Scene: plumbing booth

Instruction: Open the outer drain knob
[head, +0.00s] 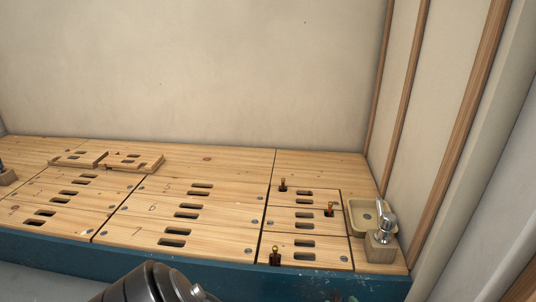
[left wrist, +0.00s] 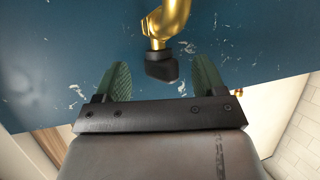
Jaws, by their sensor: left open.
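In the left wrist view a black knob (left wrist: 162,66) hangs from a curved brass drain pipe (left wrist: 170,18) in front of a scuffed blue panel (left wrist: 70,60). My left gripper (left wrist: 160,75) is open, with one green finger on each side of the knob. Gaps show between the knob and both fingers, and nothing is held. How deep the knob sits between the fingers is hard to tell. In the head view only a dark link of my arm shows at the bottom edge; the drain pipe and knob are not clearly visible there. My right gripper is not in view.
The blue bench front (head: 90,259) carries a wooden top (head: 225,165) with slotted panels. Small brass fittings (head: 275,256) stand at its right part. A beige basin (head: 358,214) and a chrome tap (head: 384,228) on a wooden block (head: 380,248) are at the right end.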

